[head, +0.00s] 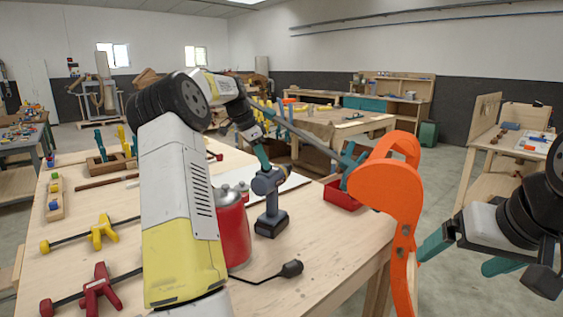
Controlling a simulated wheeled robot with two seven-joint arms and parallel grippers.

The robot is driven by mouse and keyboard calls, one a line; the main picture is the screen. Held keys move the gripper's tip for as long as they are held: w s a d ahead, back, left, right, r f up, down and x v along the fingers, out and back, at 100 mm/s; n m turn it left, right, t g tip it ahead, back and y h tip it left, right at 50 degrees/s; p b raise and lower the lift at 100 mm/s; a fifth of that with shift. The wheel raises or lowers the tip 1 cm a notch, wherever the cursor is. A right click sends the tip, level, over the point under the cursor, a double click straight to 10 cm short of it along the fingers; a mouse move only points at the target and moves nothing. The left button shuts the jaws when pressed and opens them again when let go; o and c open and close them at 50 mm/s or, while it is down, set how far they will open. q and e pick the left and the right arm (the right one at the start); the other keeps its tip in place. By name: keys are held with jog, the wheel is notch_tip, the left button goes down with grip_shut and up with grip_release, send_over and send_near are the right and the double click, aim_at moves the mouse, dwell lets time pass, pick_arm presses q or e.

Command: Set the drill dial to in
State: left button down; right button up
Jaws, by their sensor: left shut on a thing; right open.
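The grey-blue cordless drill (269,203) stands upright on its dark battery base on the wooden workbench (330,253). My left gripper (262,155) reaches down from above with its teal fingers shut at the top of the drill. The drill's dial is too small and too covered by the fingers for its setting to be read. My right gripper (469,254) is open and empty at the right, off the bench edge, beside an orange curved form.
A red canister (232,228) stands close left of the drill, partly behind my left arm. A black plug (290,268) lies in front. A red bin (342,196) and the tall orange form (382,186) stand right. Yellow (103,232) and red clamps (98,291) lie left.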

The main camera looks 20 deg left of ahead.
pick_arm(q)
jog(key=c, duration=1.5)
grip_release()
jog(key=shift+v, duration=3.9)
